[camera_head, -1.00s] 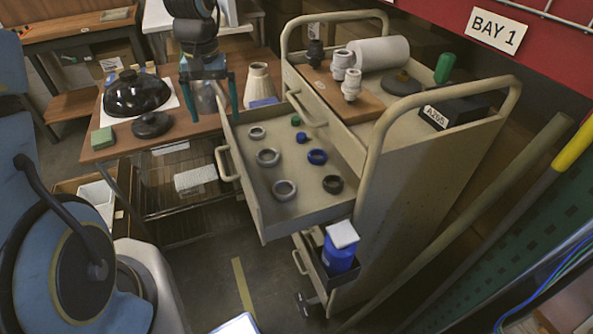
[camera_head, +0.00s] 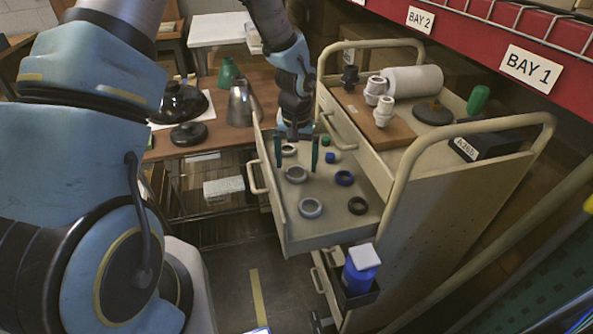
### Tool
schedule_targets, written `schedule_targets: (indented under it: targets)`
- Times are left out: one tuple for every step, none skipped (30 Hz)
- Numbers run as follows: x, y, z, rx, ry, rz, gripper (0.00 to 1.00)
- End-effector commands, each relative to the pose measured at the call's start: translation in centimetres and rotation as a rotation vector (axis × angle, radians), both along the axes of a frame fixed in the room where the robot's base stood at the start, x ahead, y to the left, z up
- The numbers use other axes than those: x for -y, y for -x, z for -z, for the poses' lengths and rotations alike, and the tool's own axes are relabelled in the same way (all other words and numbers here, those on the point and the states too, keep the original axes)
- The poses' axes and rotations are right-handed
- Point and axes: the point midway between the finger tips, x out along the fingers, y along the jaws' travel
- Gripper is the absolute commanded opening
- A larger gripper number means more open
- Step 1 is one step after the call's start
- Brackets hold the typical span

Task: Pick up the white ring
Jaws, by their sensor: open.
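Three pale grey-white rings lie in the open drawer (camera_head: 325,238): a small back ring (camera_head: 289,151), a middle ring (camera_head: 296,175) and a larger front ring (camera_head: 310,208). Which one is the task's white ring I cannot tell. My gripper (camera_head: 296,165) points down over the back left of the drawer, with its two green fingers spread apart and nothing seen between them in grip. In the picture, the back ring shows between the fingers and the middle ring just below them. The height of the fingertips above the drawer floor is hard to tell.
The cart's rail (camera_head: 408,140) rises at right. A metal cone (camera_head: 241,103) stands on the bench behind left.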

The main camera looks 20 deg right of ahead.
Motion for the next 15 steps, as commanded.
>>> schedule_targets:
  targets:
    - [0.0,0.1,0.5,-0.003,-0.002,0.001,1.00]
    - [0.0,0.1,0.9,-0.002,-0.002,0.001,1.00]
    - [0.0,0.1,1.4,-0.002,-0.002,0.001,1.00]
    - [0.0,0.1,1.6,-0.002,-0.001,0.001,1.00]
    - [0.0,0.0,1.8,-0.001,-0.001,0.001,1.00]
    - [0.0,0.0,2.0,0.000,-0.001,0.001,1.00]
    - [0.0,0.0,2.2,-0.001,-0.001,0.001,1.00]
    - [0.0,0.0,2.2,0.000,0.000,0.001,1.00]
    - [0.0,0.0,2.3,0.000,0.000,0.000,1.00]
    - [0.0,0.0,2.3,0.000,0.000,0.000,1.00]
    - [0.0,0.0,2.3,0.001,0.001,0.000,1.00]
    - [0.0,0.0,2.3,0.001,0.001,0.000,1.00]
    - [0.0,0.0,2.3,0.001,0.001,0.000,1.00]
    - [0.0,0.0,2.3,0.001,0.001,0.000,1.00]
    - [0.0,0.0,2.3,0.001,0.001,0.000,0.95]
